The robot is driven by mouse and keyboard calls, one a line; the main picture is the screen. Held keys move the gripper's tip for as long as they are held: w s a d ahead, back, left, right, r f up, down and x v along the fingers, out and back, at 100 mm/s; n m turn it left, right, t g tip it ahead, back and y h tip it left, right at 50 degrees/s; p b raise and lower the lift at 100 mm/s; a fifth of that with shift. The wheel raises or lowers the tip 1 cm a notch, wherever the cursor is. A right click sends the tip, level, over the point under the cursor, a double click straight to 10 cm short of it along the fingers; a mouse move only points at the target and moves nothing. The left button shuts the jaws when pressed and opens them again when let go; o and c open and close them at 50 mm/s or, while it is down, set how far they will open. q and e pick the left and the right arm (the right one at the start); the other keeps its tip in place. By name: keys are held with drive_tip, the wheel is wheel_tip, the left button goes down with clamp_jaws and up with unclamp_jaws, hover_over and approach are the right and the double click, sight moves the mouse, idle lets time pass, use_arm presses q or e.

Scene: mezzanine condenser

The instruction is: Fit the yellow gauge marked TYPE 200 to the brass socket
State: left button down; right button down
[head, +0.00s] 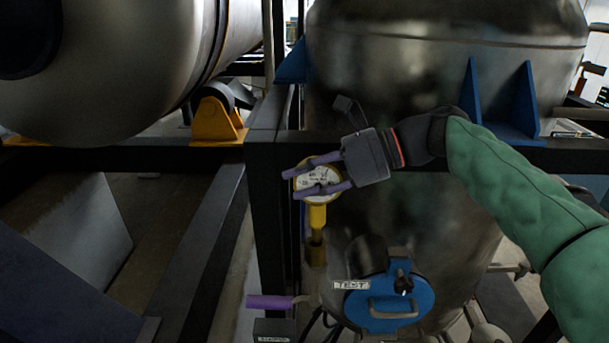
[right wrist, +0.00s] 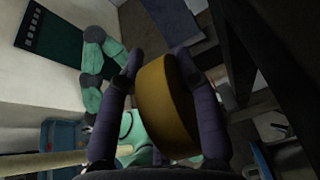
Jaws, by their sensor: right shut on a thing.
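The yellow gauge (head: 320,180) with a round white dial is upright in the head view, its yellow stem pointing down. The dial's marking is too small to read. My right gripper (head: 293,183) comes from the right and is shut on the gauge, its purple fingers crossing the dial. In the right wrist view the gauge's yellow rim (right wrist: 165,105) sits between both fingers. The brass socket (head: 316,246) is directly below the stem, in line with it. I cannot tell whether the stem is seated in it or only touching. My left gripper is not in view.
A purple lever (head: 268,301) sticks out left below the socket. A blue round cover (head: 388,300) with a handle and a TEST label (head: 351,285) is at lower right. A metal tank (head: 420,90) stands close behind; dark beams (head: 200,245) run on the left.

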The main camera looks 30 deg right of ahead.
sight(308, 201)
drive_tip(key=shift+r+p, duration=0.1)
drive_tip(key=shift+p, duration=0.2)
idle(0.6)
drive_tip(key=shift+f+b, duration=1.75)
drive_tip(key=shift+f, duration=0.85)
drive_tip(key=c, duration=0.8)
unclamp_jaws()
drive_tip(key=shift+d, duration=0.1)
drive_tip(key=v, duration=1.2)
drive_tip(key=shift+f, duration=0.1)
